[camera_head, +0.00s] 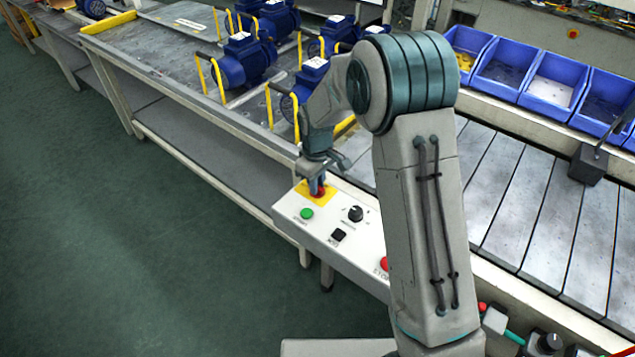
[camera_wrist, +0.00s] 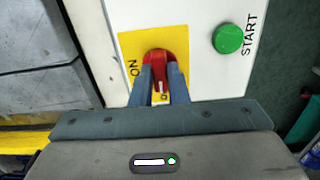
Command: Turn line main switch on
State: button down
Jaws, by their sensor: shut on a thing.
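The line main switch is a red rotary handle (camera_wrist: 157,57) on a yellow plate (camera_wrist: 128,43) with "ON" lettered on it. In the wrist view my gripper (camera_wrist: 160,80) has both fingers closed on the red handle, one on each side, and they hide part of it. In the head view my gripper (camera_head: 318,185) reaches down onto the yellow plate (camera_head: 307,190) at the far end of the white control panel (camera_head: 325,232). The handle's exact angle is partly hidden by the fingers.
A green START button (camera_wrist: 228,38) sits close beside the yellow plate. A black selector knob (camera_head: 355,213), a black switch (camera_head: 338,235) and a red stop button (camera_head: 384,264) are farther along the panel. Blue pumps (camera_head: 246,58) stand on the bench behind.

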jog(key=m+b, duration=0.1)
jog(key=m, duration=0.3)
jog(key=m+b, duration=0.1)
jog(key=m, duration=0.3)
jog(key=shift+m, duration=0.3)
jog(key=m, duration=0.4)
jog(key=shift+m, duration=0.3)
jog(key=m, duration=0.4)
jog(key=shift+m, duration=0.3)
jog(key=c, duration=1.4)
grip_release()
